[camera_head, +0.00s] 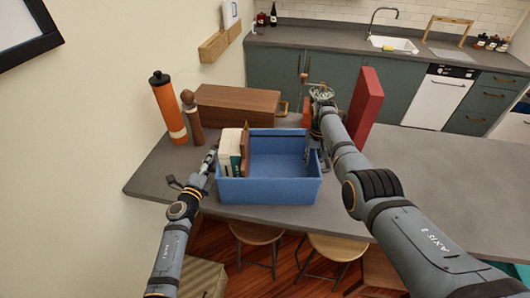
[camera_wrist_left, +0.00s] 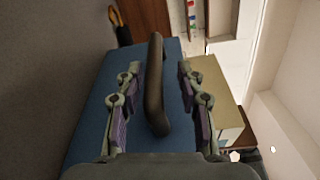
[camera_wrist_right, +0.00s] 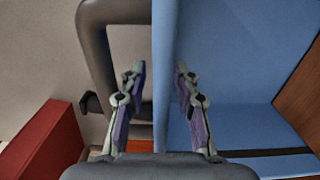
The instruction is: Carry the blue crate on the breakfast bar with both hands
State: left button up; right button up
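The blue crate (camera_head: 268,190) stands upright on the grey breakfast bar (camera_head: 420,190). Inside, at its left, are a white-and-green boxy item (camera_head: 230,150) and a brown panel (camera_head: 245,150). My left gripper (camera_head: 211,158) is at the crate's left side. In the left wrist view its open fingers lie either side of a dark handle (camera_wrist_left: 155,85) on the crate wall (camera_wrist_left: 90,120). My right gripper (camera_head: 314,122) is at the right side. In the right wrist view its open fingers straddle the wall edge (camera_wrist_right: 165,60), with another dark handle (camera_wrist_right: 95,50) outside it, left of the fingers.
An orange bottle (camera_head: 167,108), a wooden mill (camera_head: 192,117) and a brown box (camera_head: 238,105) stand behind and left of the crate. A red upright block (camera_head: 365,100) stands behind my right arm. Two stools (camera_head: 256,234) are below the bar's front edge. The bar's right part is clear.

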jog(key=shift+s+r, duration=0.1)
jog(key=shift+s, duration=0.1)
jog(key=shift+w+r, duration=0.1)
pick_arm(q)
jog(key=v, duration=0.7)
jog(key=shift+r, duration=0.2)
pick_arm(e)
notch_tip(320, 180, up, 12)
jog(key=shift+f, duration=0.1)
pick_arm(q)
jog(key=shift+f, duration=0.1)
pick_arm(e)
jog(key=shift+f, duration=0.1)
